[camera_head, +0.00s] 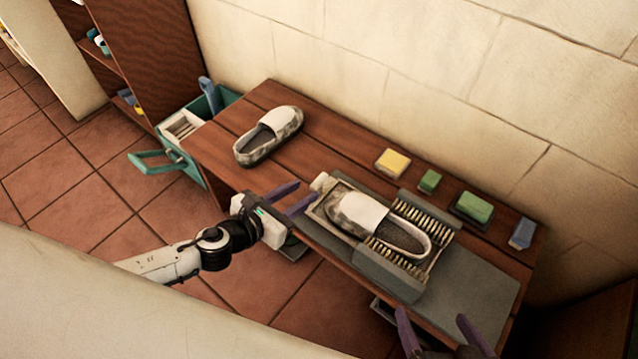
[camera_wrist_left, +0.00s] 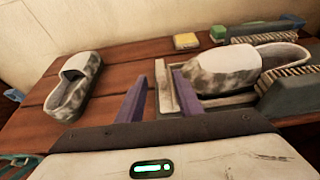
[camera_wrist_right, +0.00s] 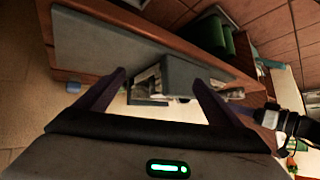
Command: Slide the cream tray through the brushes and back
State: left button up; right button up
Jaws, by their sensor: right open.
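The cream tray (camera_head: 317,213) lies on the grey mat with a slip-on shoe (camera_head: 357,212) on it. The shoe's heel part is between two brush blocks, the far one (camera_head: 427,212) and the near one (camera_head: 395,272); its toe points left, outside them. My left gripper (camera_head: 293,197) is open at the tray's left end. In the left wrist view the tray's upright end piece (camera_wrist_left: 162,88) shows between the fingers, with a gap to the left finger. My right gripper (camera_head: 437,325) is open and empty near the table's front right; it also shows in the right wrist view (camera_wrist_right: 160,90).
A second shoe (camera_head: 268,136) stands on the table's left. A yellow sponge (camera_head: 392,162), green blocks (camera_head: 430,181) (camera_head: 473,207) and a blue item (camera_head: 522,233) line the back edge by the wall. The mat's right part (camera_head: 475,290) is bare.

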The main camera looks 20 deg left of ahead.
aim_at(315, 184)
pick_arm(q)
jog(key=b+x, duration=0.1)
jog(key=x, duration=0.7)
jog(key=shift+s+b, duration=0.1)
jog(key=shift+b, duration=0.25)
jog(key=shift+c, duration=0.5)
